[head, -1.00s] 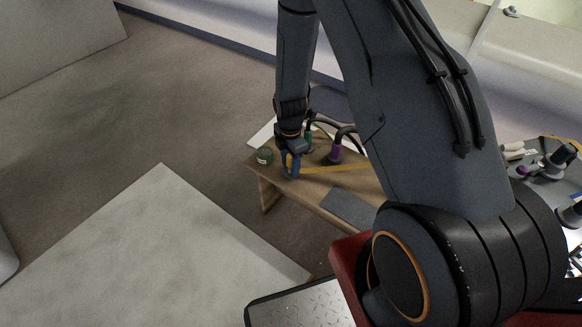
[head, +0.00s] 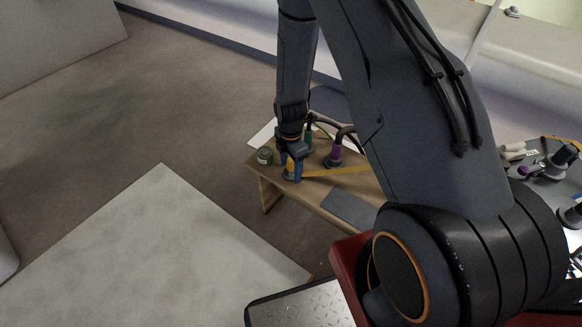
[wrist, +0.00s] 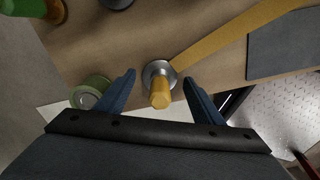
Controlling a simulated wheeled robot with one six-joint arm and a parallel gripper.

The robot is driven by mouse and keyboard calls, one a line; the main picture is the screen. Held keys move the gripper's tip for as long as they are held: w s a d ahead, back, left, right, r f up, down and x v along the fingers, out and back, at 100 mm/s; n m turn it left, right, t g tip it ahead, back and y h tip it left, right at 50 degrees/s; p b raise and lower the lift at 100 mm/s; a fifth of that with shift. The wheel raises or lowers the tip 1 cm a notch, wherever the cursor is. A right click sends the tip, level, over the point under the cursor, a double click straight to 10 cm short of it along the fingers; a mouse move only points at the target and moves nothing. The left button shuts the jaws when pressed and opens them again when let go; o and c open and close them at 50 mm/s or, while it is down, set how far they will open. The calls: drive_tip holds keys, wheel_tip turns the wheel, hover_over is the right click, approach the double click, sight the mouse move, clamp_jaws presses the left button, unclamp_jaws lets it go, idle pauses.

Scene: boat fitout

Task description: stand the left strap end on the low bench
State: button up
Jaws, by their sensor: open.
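The left strap end, a yellow post on a round grey foot, stands on the low bench (head: 333,196) near its left end. In the wrist view the yellow post (wrist: 160,98) points towards the camera, and its foot appears to rest on the wood. A yellow strap (wrist: 225,35) runs from it along the bench; it also shows in the head view (head: 340,170). My gripper (wrist: 159,79) is open, with one blue finger on each side of the post and a gap on both sides. In the head view my gripper (head: 295,167) partly hides the post.
A green roll (head: 265,155) stands close to the left finger, at the bench edge. Purple (head: 334,152) and green upright pieces with dark cables stand behind. A grey pad (head: 349,208) lies on the bench to the right. A pale panel (head: 160,240) lies in front.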

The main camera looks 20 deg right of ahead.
wheel_tip(320, 180, up, 12)
drive_tip(key=shift+f+p, duration=0.1)
drive_tip(key=shift+p, duration=0.6)
drive_tip(key=s+a+r+m, duration=0.3)
drive_tip(key=s+r+m, duration=0.1)
drive_tip(key=r, duration=0.5)
drive_tip(key=s+a+r+m, duration=0.3)
drive_tip(key=s+r+m, duration=0.15)
drive_tip(key=r, duration=0.45)
drive_tip(key=s+a+r+m, duration=0.1)
drive_tip(key=s+r+m, duration=0.4)
drive_tip(key=s, duration=0.3)
drive_tip(key=s+a+r+m, duration=0.1)
drive_tip(key=s+r+m, duration=0.3)
drive_tip(key=s, duration=0.5)
drive_tip(key=shift+a+r+m+y, duration=0.2)
drive_tip(key=shift+r+m+y, duration=0.15)
drive_tip(key=shift+r, duration=0.35)
drive_tip(key=shift+w, duration=0.1)
drive_tip(key=d+r+m+p, duration=0.2)
drive_tip(key=d+r+p, duration=0.5)
drive_tip(key=p, duration=0.7)
drive_tip(key=shift+d+r+p, duration=0.25)
drive_tip(key=shift+d+p, duration=0.1)
drive_tip(key=shift+d, duration=0.25)
